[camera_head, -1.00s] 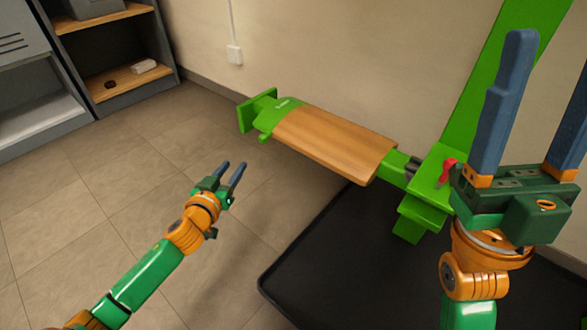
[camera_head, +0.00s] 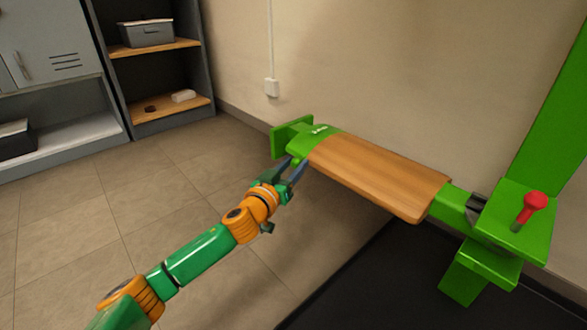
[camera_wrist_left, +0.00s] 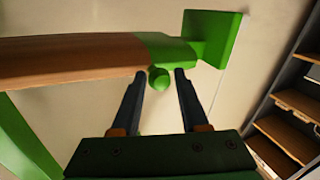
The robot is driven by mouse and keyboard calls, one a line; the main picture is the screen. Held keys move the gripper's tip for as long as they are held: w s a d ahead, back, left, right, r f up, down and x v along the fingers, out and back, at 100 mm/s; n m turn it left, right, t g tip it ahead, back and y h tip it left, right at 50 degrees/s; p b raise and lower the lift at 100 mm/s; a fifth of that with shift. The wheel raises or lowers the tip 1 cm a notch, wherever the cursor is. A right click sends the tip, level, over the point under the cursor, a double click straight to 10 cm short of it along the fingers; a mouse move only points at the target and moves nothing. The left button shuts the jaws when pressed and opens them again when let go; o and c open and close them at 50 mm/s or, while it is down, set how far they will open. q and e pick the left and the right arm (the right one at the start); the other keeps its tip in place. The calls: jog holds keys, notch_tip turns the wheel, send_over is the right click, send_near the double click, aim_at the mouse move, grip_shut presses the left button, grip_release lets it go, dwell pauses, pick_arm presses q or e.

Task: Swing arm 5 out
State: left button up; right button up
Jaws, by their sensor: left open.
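The green swing arm (camera_head: 315,137) with a wooden pad (camera_head: 380,175) reaches from a green bracket (camera_head: 510,235) at the right to a green end plate (camera_head: 288,131) at the left. I cannot read a number on it. My left gripper (camera_head: 293,167) is open just below the arm's free end. In the left wrist view a round green knob (camera_wrist_left: 158,79) under the arm lies between the two blue fingertips (camera_wrist_left: 160,74), with no clear contact on either side. My right gripper is out of view.
A red knob (camera_head: 534,202) stands on the bracket by the green post (camera_head: 548,110). A black mat (camera_head: 385,285) lies below. Shelves (camera_head: 165,105) stand at the back left. The tiled floor (camera_head: 90,220) at left is clear. The wall is behind the arm.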

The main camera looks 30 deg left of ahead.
pick_arm(q)
grip_shut()
dwell(1.4)
